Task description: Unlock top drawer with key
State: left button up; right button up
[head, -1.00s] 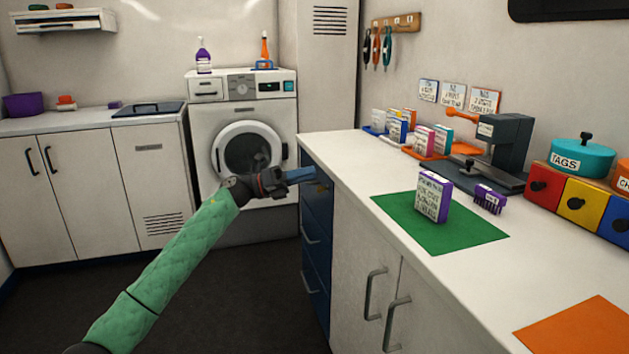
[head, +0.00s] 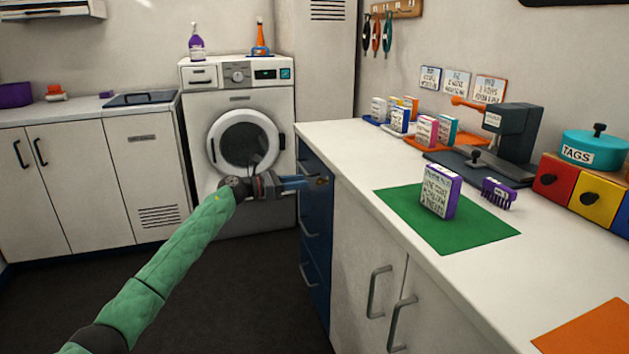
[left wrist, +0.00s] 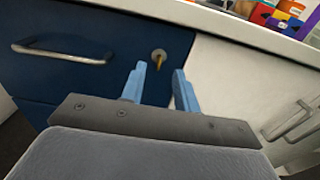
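My left gripper (head: 304,183) points at the lock. Its blue fingers (left wrist: 159,72) are apart, with the key in line between the tips; contact cannot be told. My right gripper is out of view.
More blue drawers (head: 314,225) lie below. The white counter (head: 345,150) overhangs the drawer front above my gripper. A white cupboard (head: 365,260) with handles adjoins at right. A washing machine (head: 240,140) stands behind my left arm. The floor at left is open.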

aim_at(322, 181)
pick_arm(q)
jog(key=shift+x, duration=2.9)
grip_shut()
